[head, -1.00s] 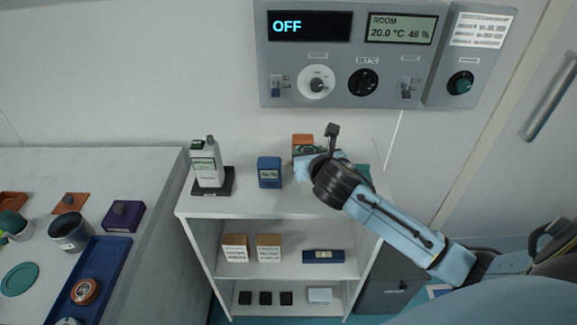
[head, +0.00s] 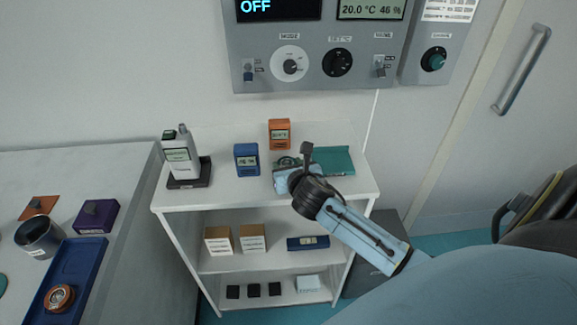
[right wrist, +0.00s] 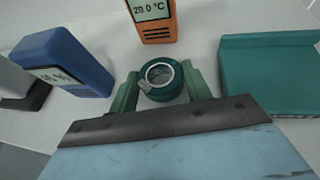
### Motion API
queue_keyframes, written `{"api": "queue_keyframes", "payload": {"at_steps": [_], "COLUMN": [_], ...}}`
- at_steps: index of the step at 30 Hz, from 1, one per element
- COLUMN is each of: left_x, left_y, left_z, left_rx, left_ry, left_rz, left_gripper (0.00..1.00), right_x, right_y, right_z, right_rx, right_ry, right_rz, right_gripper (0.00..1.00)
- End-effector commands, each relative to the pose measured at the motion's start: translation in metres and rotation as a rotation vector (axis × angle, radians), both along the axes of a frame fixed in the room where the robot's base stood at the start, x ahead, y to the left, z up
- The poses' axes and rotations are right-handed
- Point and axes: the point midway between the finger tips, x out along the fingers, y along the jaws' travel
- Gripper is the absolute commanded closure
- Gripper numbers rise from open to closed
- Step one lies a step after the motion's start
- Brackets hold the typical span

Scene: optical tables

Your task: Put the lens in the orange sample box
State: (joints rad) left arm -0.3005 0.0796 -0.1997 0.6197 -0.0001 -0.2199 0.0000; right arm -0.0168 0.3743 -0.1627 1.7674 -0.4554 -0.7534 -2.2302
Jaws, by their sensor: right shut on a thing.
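The lens (right wrist: 163,78), a round dark-green ring with glass in the middle, sits between the two green fingers of my right gripper (right wrist: 165,88) in the right wrist view. The fingers are shut on its sides. In the head view my right gripper (head: 287,163) is over the top of the white shelf unit, and its wrist hides most of the lens. I cannot tell whether the lens touches the shelf top. No clear orange sample box shows; an orange, partly dark item (head: 38,207) lies on the left table, too small to identify. My left gripper is not in view.
On the shelf top (head: 225,197) stand an orange display unit (head: 280,133), a blue display unit (head: 246,160), a bottle on a dark base (head: 182,160) and a teal tray (head: 334,160). The left table holds a blue tray (head: 88,262), a purple box (head: 97,216) and a dark cup (head: 40,237).

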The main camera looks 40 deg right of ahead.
Motion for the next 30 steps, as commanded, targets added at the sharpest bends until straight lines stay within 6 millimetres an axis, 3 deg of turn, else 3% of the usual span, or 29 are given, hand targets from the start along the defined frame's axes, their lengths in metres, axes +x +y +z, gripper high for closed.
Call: {"api": "queue_keyframes", "payload": {"at_steps": [3,4,8,20,30], "left_x": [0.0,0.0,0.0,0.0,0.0], "left_y": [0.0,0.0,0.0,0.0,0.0], "left_z": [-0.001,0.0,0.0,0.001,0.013], "left_rx": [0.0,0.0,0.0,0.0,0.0], "left_ry": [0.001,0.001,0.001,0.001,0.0], "left_rz": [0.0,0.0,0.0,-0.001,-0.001], "left_gripper": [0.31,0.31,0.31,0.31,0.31], "right_x": [0.0,0.0,0.0,-0.004,-0.06], "right_y": [0.0,0.0,0.0,0.002,0.022], "right_z": [-0.003,-0.003,-0.002,0.003,0.028], "right_rx": [-0.001,-0.001,0.0,0.0,0.0], "right_ry": [-0.001,-0.001,0.0,0.0,0.002], "right_rz": [0.0,0.0,0.0,0.001,0.003], "right_gripper": [0.75,0.48,0.31,0.3,0.3]}}
